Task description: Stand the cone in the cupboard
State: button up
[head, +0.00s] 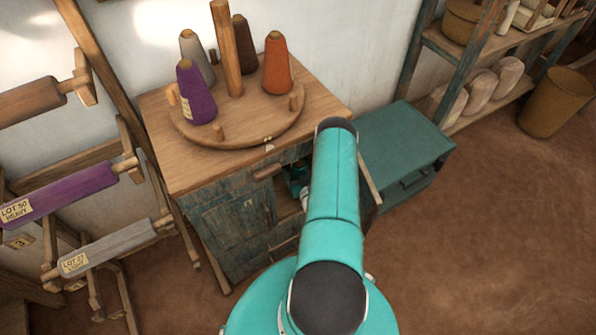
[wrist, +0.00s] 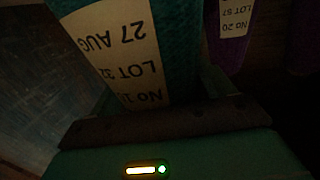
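A teal cone with a cream label reading "27 AUG, LOT 32" (wrist: 120,50) stands large and close in the wrist view, its lower part hidden by the dark edge of my gripper (wrist: 165,125). My gripper looks shut on this cone, a green finger edge lying against its right side; the other finger is hidden. In the head view my arm reaches into the wooden cupboard (head: 232,228) through its open front, where my gripper shows only as a small dark teal patch. A purple cone labelled "LOT 57, No 20" (wrist: 232,30) is behind and right inside the dark.
On the cupboard top, a round wooden stand (head: 240,136) carries purple (head: 196,95), grey (head: 192,48), brown (head: 241,32) and orange (head: 277,65) cones. A teal chest (head: 405,140) stands right of the cupboard. A rack with spools is left.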

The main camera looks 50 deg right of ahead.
jog(key=shift+r, duration=0.1)
jog(key=v, duration=1.2)
jog(key=shift+r, duration=0.15)
